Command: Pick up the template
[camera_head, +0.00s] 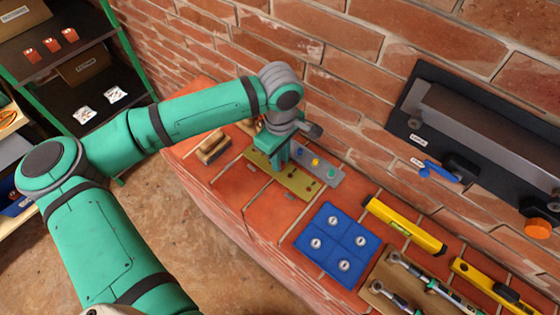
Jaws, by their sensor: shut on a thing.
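The template looks to be the long olive-yellow plate (297,183) with dark holes, lying lengthwise on or just over the brick ledge. My gripper (273,158) points down at the plate's left part and is shut on it. The fingertips are partly hidden by the green gripper body. I cannot tell whether the plate is clear of the bricks. A grey plate (332,175) with coloured dots lies right behind it, close to my gripper.
A wooden-backed block (212,147) is to the left. A blue pad (338,240) with round discs, a yellow level (405,225) and torque wrenches (425,275) lie to the right. The brick wall (335,60) rises close behind. A shelf (75,75) stands far left.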

